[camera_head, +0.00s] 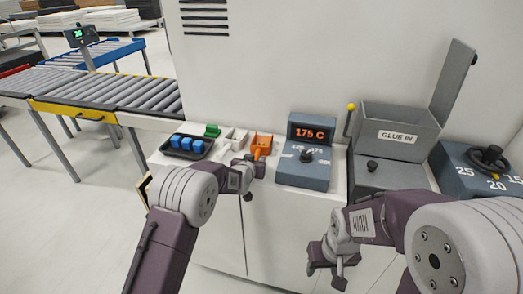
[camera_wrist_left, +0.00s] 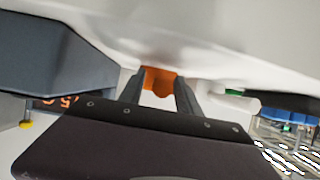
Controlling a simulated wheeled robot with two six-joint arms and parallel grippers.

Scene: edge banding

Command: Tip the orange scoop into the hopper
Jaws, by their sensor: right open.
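The orange scoop (camera_head: 262,142) sits on the white counter at the end of a row of scoops; its handle points toward me. My left gripper (camera_head: 256,172) is just in front of it. In the left wrist view the orange scoop (camera_wrist_left: 160,78) shows between and beyond the spread fingers (camera_wrist_left: 165,95), with gaps beside its handle end, so it looks ungripped. The grey hopper (camera_head: 380,118), labelled GLUE IN, stands to the right with its lid (camera_head: 453,82) raised. My right gripper (camera_head: 328,266) is open and empty, low in front of the counter.
A green scoop (camera_head: 212,131) and a white scoop (camera_head: 235,138) stand left of the orange one, beside a dark tray (camera_head: 170,151) of blue blocks. A heater box (camera_head: 304,170) reading 175 C stands between scoops and hopper. A dial box (camera_head: 465,177) is far right.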

